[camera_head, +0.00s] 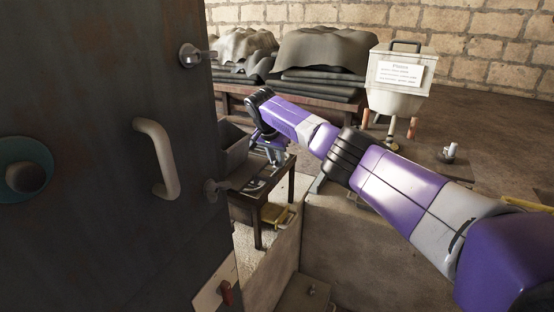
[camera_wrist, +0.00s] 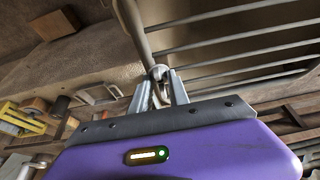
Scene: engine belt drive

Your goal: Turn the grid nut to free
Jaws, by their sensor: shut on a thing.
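In the wrist view, my gripper (camera_wrist: 160,82) has both fingers closed around a small rounded metal piece, which appears to be the grid nut (camera_wrist: 158,71). The nut sits at the end of a thick rod (camera_wrist: 136,28). A grid of parallel metal bars (camera_wrist: 230,45) spreads to the right of it. The fingers hide part of the nut, so its turn angle is unclear. In the head view, my purple arm reaches to the back left and my gripper (camera_head: 268,145) is small and partly hidden at the low dark table (camera_head: 283,180). The nut cannot be made out there.
A large dark door (camera_head: 100,220) with a pale handle (camera_head: 158,158) and latches fills the left. Behind the arm are draped stacks (camera_head: 320,55) and a white bin (camera_head: 400,95) with a sign. A concrete block (camera_head: 350,230) stands below my arm. Yellow parts (camera_wrist: 18,118) lie left in the wrist view.

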